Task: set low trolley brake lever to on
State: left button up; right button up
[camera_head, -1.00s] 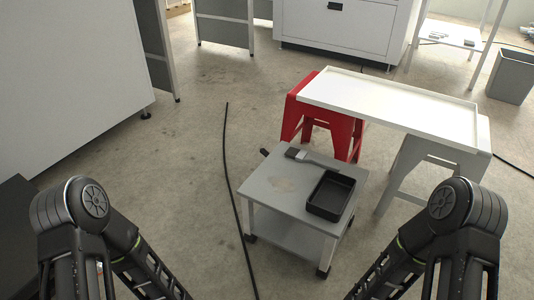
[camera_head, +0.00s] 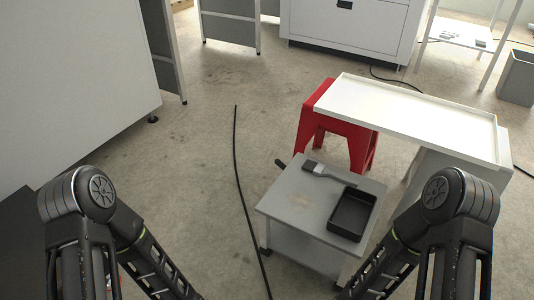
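The low grey trolley (camera_head: 285,207) stands ahead of me, between my two arms, with a lower shelf and dark castors. A small dark lever-like piece (camera_head: 280,163) sticks out at its back left corner; it looks like the brake lever, but its setting cannot be read. A brush (camera_head: 325,170) with a grey handle and a black tray (camera_head: 353,213) lie on the trolley top. My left arm is at the lower left and my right arm at the lower right. Both grippers are outside the picture.
A long white tray-like board (camera_head: 410,112) rests on a red stool (camera_head: 338,128) and a grey stool (camera_head: 490,172) behind the trolley. A black cable (camera_head: 236,165) runs along the floor left of the trolley. A white cabinet (camera_head: 70,90) stands at the left.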

aim_at(277, 162)
jog(key=i+j, duration=0.9)
jog(key=j, duration=0.2)
jog(key=z, duration=2.25)
